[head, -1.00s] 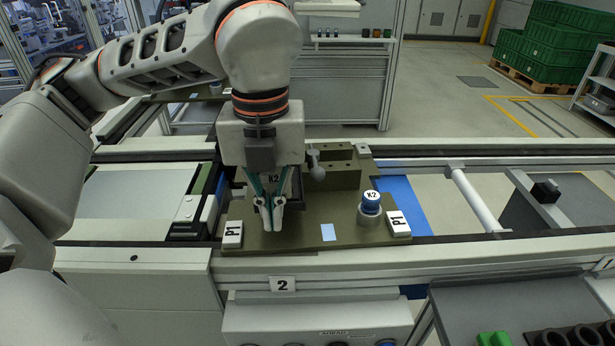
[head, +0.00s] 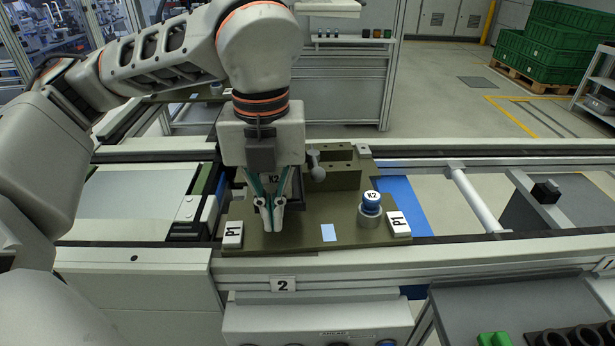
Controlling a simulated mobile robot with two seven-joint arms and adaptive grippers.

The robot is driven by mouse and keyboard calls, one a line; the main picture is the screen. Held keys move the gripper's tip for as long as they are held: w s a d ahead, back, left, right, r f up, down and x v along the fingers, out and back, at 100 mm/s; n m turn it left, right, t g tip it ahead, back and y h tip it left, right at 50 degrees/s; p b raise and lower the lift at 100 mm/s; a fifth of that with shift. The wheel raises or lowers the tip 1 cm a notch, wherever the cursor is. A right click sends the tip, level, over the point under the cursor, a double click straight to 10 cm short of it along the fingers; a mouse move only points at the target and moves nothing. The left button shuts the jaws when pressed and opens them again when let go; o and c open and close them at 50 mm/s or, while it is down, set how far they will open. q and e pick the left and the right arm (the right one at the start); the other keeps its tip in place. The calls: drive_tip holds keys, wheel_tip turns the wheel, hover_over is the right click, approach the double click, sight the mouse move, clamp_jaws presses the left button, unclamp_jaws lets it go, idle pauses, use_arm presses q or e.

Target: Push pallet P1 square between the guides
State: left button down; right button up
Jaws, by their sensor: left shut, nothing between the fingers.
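Pallet P1 (head: 290,238) is an olive plate with a white P1 label at each front corner. It lies on the conveyor, slightly turned. The guides are the long rails, front (head: 490,247) and back (head: 420,152). My right gripper is not in view.
A white roller (head: 478,198) and a dark block (head: 545,192) lie to the right of the pallet. A grey unit (head: 185,205) stands close on its left. A sign with a 2 (head: 283,284) hangs on the front frame. Green crates (head: 550,42) stand far back.

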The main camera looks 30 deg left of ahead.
use_arm(q)
drive_tip(key=shift+w+a, duration=0.35)
drive_tip(key=shift+w, duration=0.2)
drive_tip(key=shift+w+a, duration=0.3)
drive_tip(key=shift+w, duration=0.25)
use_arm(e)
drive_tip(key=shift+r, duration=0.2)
use_arm(q)
drive_tip(key=shift+w+r, duration=0.1)
drive_tip(key=shift+r, duration=0.15)
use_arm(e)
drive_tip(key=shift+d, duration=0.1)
use_arm(q)
drive_tip(key=shift+s+d+r+p, duration=0.35)
drive_tip(key=shift+s+r+p, duration=0.2)
drive_tip(key=shift+r+p, duration=0.2)
drive_tip(key=s+d+r+p, duration=0.2)
drive_tip(key=s+r, duration=0.1)
drive_tip(key=shift+s, duration=0.2)
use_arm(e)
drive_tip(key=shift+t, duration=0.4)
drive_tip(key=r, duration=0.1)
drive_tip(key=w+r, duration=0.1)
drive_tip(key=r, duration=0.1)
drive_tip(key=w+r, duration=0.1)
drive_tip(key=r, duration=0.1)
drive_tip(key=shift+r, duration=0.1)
